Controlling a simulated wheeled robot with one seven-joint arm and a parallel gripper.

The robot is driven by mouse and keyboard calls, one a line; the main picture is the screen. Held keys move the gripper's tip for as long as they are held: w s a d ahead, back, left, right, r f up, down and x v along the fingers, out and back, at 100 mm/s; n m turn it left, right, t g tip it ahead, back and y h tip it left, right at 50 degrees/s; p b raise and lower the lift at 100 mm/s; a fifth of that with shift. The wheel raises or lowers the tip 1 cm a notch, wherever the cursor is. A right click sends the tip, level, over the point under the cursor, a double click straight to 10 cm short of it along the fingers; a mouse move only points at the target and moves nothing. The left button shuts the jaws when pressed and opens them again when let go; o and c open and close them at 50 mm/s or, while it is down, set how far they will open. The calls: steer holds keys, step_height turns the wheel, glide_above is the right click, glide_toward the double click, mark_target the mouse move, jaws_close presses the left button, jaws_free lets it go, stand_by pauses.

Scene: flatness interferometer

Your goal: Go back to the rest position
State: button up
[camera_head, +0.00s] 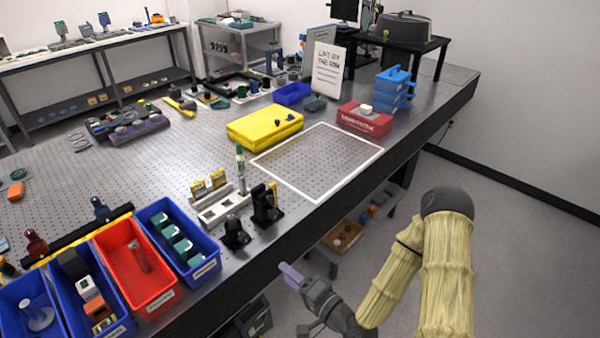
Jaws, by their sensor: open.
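My gripper (306,290) is at the lower middle of the head view, in front of the bench's near edge and apart from the bench top. It is open. A lavender piece (290,273) shows at its upper tip; I cannot tell whether it is a fingertip or something else. My arm, in a pale yellow sleeve (446,270), bends over the floor at the lower right. The perforated metal bench (190,150) fills the middle of the view.
Blue bins (178,240) and a red bin (135,268) line the bench's near left. A white-outlined area (318,165) is empty. A yellow case (264,126) and red box (364,119) stand behind it. Floor (530,250) at right is clear.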

steer(key=w+d+n+g+h, duration=0.1)
steer(key=d+n+g+h, duration=0.55)
steer(key=d+h, duration=0.4)
steer(key=s+d+r+g+h, duration=0.2)
steer(key=s+d+r, duration=0.7)
steer(key=r, duration=0.2)
steer(key=shift+s+r+h, duration=0.15)
steer(key=shift+r+h, duration=0.15)
steer(key=shift+h, duration=0.05)
steer(key=shift+d+m+g, duration=0.1)
steer(key=shift+m+g, duration=0.15)
